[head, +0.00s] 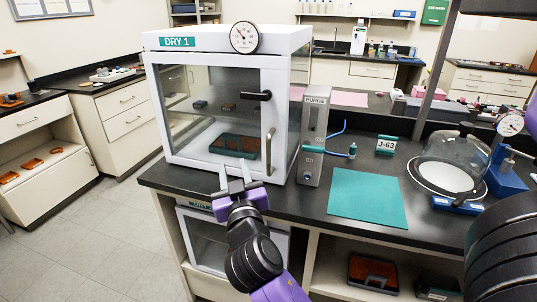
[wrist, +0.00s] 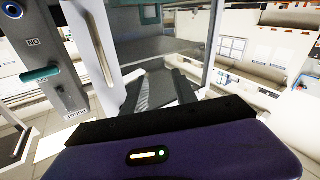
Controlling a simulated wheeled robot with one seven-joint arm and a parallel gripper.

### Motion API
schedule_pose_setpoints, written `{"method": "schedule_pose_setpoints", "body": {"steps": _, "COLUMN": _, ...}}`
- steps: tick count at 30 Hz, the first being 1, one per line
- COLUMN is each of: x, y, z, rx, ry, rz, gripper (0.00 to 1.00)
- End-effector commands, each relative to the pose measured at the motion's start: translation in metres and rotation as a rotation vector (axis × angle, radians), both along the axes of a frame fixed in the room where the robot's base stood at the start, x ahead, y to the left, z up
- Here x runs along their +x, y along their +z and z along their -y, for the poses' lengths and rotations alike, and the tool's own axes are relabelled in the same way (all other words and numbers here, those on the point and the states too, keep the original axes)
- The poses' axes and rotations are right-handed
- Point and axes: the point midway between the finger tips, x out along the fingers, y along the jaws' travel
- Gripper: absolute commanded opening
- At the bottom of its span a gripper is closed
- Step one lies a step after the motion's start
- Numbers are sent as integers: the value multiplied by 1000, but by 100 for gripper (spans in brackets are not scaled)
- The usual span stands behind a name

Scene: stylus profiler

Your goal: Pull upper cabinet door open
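The upper cabinet (head: 180,42), labelled DRY 1, stands on the black counter. Its white-framed clear door (head: 215,105) looks shut. My gripper (head: 235,168) is in front of the door's lower edge, left of and below the handle. Its fingers are apart, with nothing visible between them; they also show in the wrist view (wrist: 168,88).
A grey PURGE box (head: 313,135) stands close right of the cabinet. A teal mat (head: 367,198) and a glass bell jar (head: 448,160) lie farther right. A lower cabinet (head: 225,240) sits under the counter (head: 310,205). The floor at left is clear.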

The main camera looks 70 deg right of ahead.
Motion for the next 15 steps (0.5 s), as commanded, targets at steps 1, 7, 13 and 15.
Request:
{"method": "schedule_pose_setpoints", "body": {"steps": 1, "x": -8, "y": 7, "z": 17, "rx": 21, "ry": -82, "rz": 25, "gripper": 34}}
{"method": "schedule_pose_setpoints", "body": {"steps": 7, "x": -50, "y": -9, "z": 45, "rx": 108, "ry": -303, "rz": 66, "gripper": 34}}
{"method": "schedule_pose_setpoints", "body": {"steps": 13, "x": -61, "y": -15, "z": 53, "rx": 157, "ry": -353, "rz": 112, "gripper": 34}}
{"method": "schedule_pose_setpoints", "body": {"steps": 15, "x": -58, "y": -14, "z": 60, "rx": 157, "ry": -352, "rz": 113, "gripper": 34}}
